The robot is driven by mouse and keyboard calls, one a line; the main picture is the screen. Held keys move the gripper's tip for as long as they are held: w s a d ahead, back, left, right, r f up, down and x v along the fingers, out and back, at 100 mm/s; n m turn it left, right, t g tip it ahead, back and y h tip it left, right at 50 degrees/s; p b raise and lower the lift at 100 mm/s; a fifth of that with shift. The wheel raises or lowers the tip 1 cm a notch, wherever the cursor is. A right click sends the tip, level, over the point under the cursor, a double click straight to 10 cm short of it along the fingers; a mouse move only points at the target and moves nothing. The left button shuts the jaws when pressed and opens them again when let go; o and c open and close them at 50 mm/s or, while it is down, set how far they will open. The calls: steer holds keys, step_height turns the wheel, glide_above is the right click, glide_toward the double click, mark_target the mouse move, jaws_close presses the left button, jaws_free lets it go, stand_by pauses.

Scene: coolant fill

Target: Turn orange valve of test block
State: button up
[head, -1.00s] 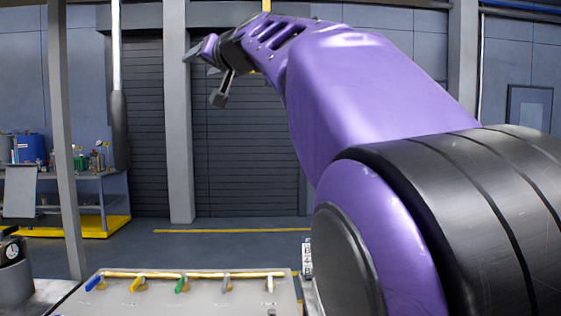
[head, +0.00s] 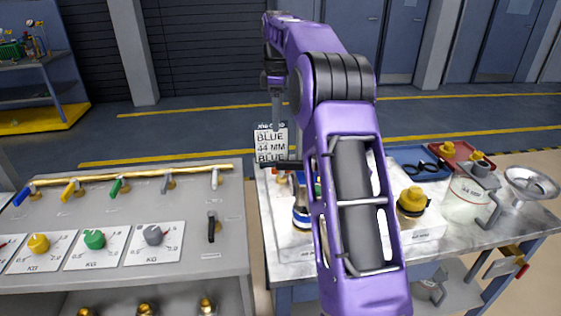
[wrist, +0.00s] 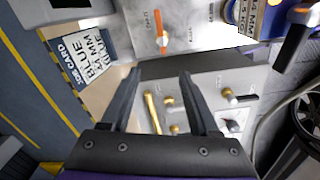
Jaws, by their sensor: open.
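In the head view my gripper (head: 277,105) is partly hidden by my purple arm, near the job card. I cannot make out the orange valve in the head view, where my arm covers part of the bench.
A white job card (head: 271,143) reads "BLUE 44 MM". At left a grey panel (head: 228,245) carries coloured levers and dials.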

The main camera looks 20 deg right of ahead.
steer(key=f+b, duration=0.1)
steer(key=f, duration=0.5)
steer(key=f+b, duration=0.1)
steer(key=f, duration=0.4)
steer(key=f+b, duration=0.1)
steer(key=f, duration=0.5)
steer(key=shift+s+d+f, duration=0.15)
steer(key=shift+d+f, duration=0.2)
steer(key=shift+d, duration=0.05)
jaws_close()
